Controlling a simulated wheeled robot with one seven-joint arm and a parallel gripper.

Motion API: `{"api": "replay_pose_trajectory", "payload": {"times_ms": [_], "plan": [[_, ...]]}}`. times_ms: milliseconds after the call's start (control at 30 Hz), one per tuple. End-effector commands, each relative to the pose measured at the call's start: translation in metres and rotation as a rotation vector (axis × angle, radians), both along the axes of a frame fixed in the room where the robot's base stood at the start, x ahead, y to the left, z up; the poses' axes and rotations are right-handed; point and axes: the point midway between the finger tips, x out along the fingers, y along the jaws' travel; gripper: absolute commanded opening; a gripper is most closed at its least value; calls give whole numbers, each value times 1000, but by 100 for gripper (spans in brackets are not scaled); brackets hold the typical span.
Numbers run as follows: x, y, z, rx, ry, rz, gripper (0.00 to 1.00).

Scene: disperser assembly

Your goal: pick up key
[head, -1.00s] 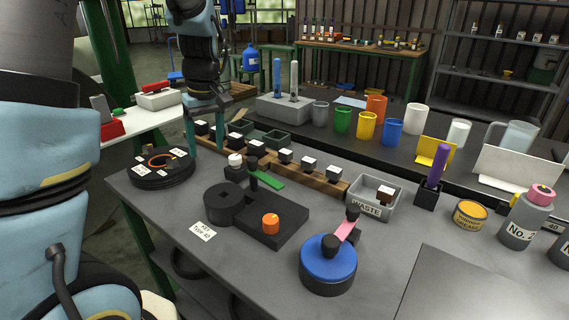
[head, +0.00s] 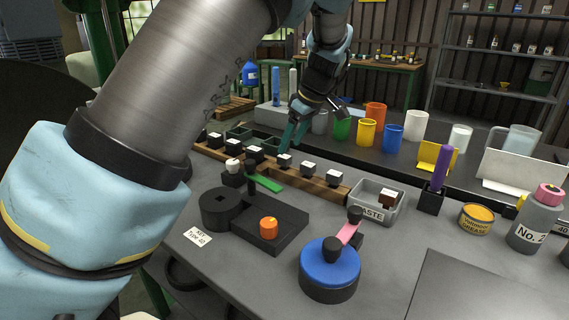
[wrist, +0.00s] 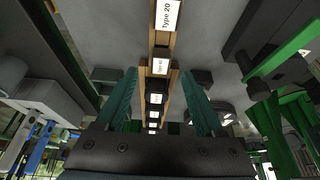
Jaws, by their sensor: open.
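A wooden rack (head: 322,183) holds a row of several black keys with white labels, and it also runs down the middle of the wrist view (wrist: 169,75). My gripper (head: 291,139) is open, with teal fingers pointing down above the middle of the rack, close to one key (head: 284,161). In the wrist view my gripper's fingers (wrist: 161,85) stand apart on either side of the row, with nothing held. A key labelled "Type 20" (wrist: 166,14) shows at the top there; the other labels are too small to read surely. A card reading "KEY Type 40" (head: 197,237) lies on the table.
A black fixture with an orange knob (head: 268,229) and a blue-topped round device (head: 330,265) stand in front of the rack. A grey WASTE bin (head: 377,204) is at its right end. Coloured cups (head: 367,132) stand behind. The table's front right holds a grey panel (head: 460,285).

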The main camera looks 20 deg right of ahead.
Motion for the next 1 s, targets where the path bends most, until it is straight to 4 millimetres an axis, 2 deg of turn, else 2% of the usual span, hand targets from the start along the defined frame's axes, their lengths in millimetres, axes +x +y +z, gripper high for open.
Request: {"api": "replay_pose_trajectory", "payload": {"times_ms": [233,500,800,1000], "plan": [[7,5,-17,1,2,1,70],[19,12,-51,1,2,-1,70],[21,12,-56,-1,1,-1,70],[21,12,-56,-1,1,-1,48]]}}
